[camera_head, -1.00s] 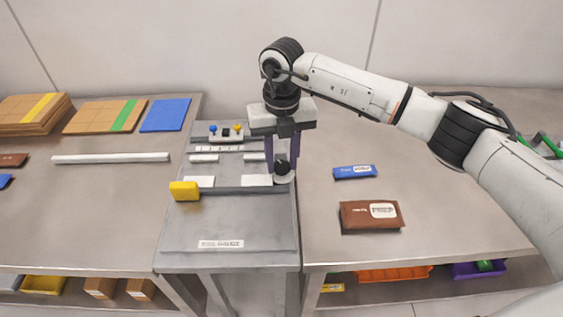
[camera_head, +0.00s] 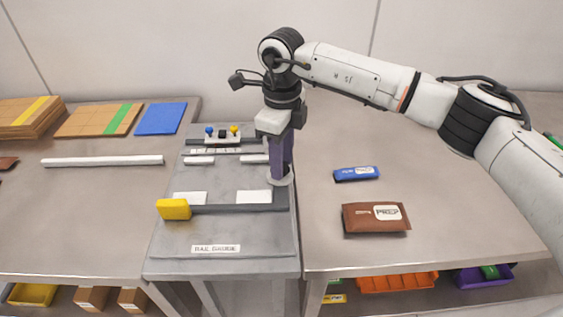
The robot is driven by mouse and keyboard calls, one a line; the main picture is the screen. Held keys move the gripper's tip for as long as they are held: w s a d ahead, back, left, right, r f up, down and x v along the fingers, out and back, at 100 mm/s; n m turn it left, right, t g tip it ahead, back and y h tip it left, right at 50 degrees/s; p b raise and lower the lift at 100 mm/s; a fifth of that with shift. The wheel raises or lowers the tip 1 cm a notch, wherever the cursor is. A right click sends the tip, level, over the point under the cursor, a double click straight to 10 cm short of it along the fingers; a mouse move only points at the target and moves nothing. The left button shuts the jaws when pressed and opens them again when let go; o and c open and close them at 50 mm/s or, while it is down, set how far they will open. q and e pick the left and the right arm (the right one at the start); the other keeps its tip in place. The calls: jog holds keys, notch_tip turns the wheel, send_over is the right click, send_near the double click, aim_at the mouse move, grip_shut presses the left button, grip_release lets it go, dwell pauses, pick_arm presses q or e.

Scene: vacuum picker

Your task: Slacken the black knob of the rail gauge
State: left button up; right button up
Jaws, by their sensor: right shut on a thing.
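The rail gauge (camera_head: 185,235) is a grey plate on the centre stand, with a dark rail (camera_head: 225,208) across it. A yellow block (camera_head: 174,209) sits at the rail's left end. A pale round base (camera_head: 284,182) is at the rail's right end. The black knob on it is hidden behind the fingers. My right gripper (camera_head: 280,172) points down with purple fingers, shut on the knob at that base. The fingers overlap each other in this view. My left gripper is not in view.
Small blue and yellow knobs (camera_head: 234,131) stand at the plate's back. A blue packet (camera_head: 357,173) and a brown packet (camera_head: 376,218) lie on the right table. A white bar (camera_head: 102,161) and boards (camera_head: 97,119) lie on the left table. Bins (camera_head: 397,282) are below.

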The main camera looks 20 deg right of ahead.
jog(key=n, duration=0.3)
jog(key=shift+w+n+b, duration=0.1)
jog(key=shift+n+b, duration=0.3)
jog(key=n, duration=0.3)
jog(key=shift+w+r+n+b, duration=0.1)
jog(key=shift+n+b, duration=0.2)
jog(key=shift+n, duration=0.5)
jog(key=o, duration=1)
jog(key=shift+o, duration=0.2)
notch_tip(320, 180, up, 10)
jog(key=shift+r, duration=0.15)
